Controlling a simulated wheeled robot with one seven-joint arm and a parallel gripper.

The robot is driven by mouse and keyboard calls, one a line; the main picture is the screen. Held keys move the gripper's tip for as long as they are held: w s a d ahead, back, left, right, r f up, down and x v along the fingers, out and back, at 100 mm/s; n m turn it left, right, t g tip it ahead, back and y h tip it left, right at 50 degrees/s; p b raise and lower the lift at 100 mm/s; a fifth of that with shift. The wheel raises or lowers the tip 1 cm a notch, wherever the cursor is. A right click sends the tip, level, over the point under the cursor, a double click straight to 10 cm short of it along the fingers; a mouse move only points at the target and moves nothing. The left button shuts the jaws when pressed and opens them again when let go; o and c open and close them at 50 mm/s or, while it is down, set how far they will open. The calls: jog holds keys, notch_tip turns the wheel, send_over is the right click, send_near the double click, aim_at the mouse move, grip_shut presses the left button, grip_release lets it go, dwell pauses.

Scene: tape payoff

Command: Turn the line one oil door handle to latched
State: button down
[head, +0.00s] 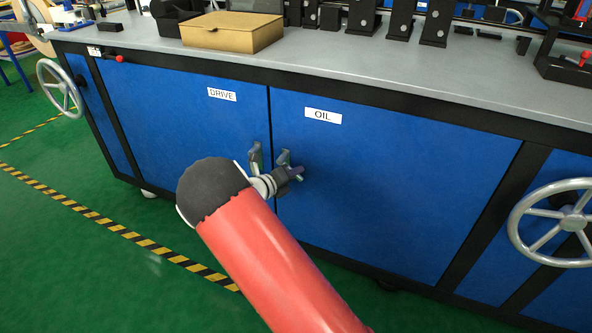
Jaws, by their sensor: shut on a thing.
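The blue oil door (400,185) carries a white OIL label (323,116) and looks closed, flush with the cabinet front. Its dark handle (297,173) sits near the door's left edge, mostly hidden behind my gripper, so I cannot tell its exact angle. My gripper (287,169) reaches it from the lower left and is shut on this handle. My red arm covers the lower left of the door.
The drive door (180,120) is at the left, its grey handle (255,160) standing roughly upright close beside my gripper. Handwheels stand at the left (60,88) and right (570,222). A cardboard box (232,32) lies on the grey top. Green floor is open at lower left.

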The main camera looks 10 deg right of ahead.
jog(key=w+a+m+y+b, duration=0.1)
jog(key=m+b, duration=0.1)
jog(key=b, duration=0.2)
jog(key=a+f+m+t+y+b, duration=0.1)
jog(key=m+y+b, duration=0.1)
jog(key=m+b, duration=0.1)
jog(key=w+a+f+m+t+y+b, duration=0.1)
jog(key=m+b, duration=0.1)
jog(key=b, duration=0.2)
jog(key=shift+w+a+f+m+y+b, duration=0.25)
jog(key=shift+w+a+m+y+b, duration=0.05)
jog(key=shift+r, duration=0.1)
jog(key=shift+a, duration=0.1)
jog(key=c, duration=1.4)
grip_release()
jog(key=v, duration=0.7)
jog(key=shift+s+a+p, duration=0.2)
jog(key=shift+s+p, duration=0.1)
jog(key=shift+p, duration=0.05)
jog(key=shift+r, duration=0.15)
